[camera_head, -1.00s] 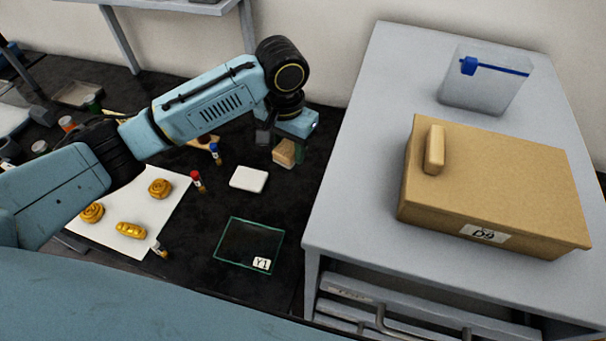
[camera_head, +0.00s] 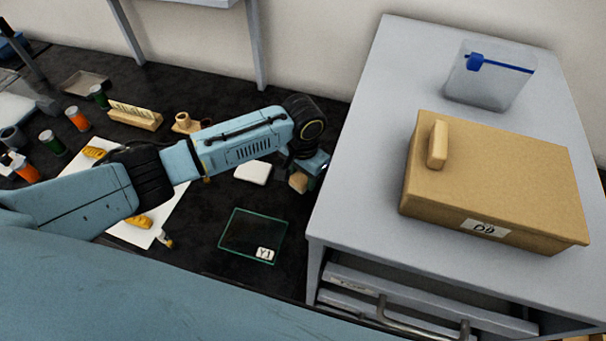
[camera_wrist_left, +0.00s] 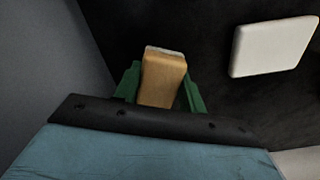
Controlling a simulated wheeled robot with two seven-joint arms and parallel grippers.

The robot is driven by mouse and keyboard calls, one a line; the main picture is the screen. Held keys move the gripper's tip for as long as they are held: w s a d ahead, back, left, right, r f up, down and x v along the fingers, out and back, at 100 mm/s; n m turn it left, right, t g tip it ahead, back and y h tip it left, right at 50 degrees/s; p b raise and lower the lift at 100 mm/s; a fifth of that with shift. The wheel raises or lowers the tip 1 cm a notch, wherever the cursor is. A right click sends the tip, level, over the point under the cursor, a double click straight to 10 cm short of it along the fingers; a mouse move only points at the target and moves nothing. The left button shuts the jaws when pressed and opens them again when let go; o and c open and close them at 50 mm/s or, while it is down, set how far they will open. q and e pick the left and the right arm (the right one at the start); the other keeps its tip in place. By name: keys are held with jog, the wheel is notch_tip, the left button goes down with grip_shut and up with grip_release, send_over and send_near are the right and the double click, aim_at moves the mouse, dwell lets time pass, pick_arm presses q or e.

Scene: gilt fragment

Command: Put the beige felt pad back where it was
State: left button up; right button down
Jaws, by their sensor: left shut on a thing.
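My left gripper (camera_head: 302,176) is shut on a tan block with a pale end face, which seems to be the beige felt pad (camera_wrist_left: 163,82). In the left wrist view it sits between the green fingers. In the head view the held pad (camera_head: 298,183) shows partly below the gripper, beside the grey cabinet's left edge and over the dark bench. A flat whitish pad (camera_head: 253,172) lies on the bench to the left of the gripper; it also shows in the left wrist view (camera_wrist_left: 272,46). My right gripper is not in view.
The grey cabinet (camera_head: 350,190) on the right stands close to my gripper and carries a tan box (camera_head: 500,185) marked D9 and a clear container (camera_head: 488,82). A green-edged glass plate (camera_head: 252,236) marked Y1 lies in front. Paper, gilt pieces and jars are at left.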

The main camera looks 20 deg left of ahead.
aim_at(303, 175)
pick_arm(q)
jog(key=shift+f, duration=0.1)
jog(key=o, duration=0.9)
notch_tip(303, 175, up, 12)
jog(key=shift+r+p, duration=0.15)
jog(key=shift+p, duration=0.55)
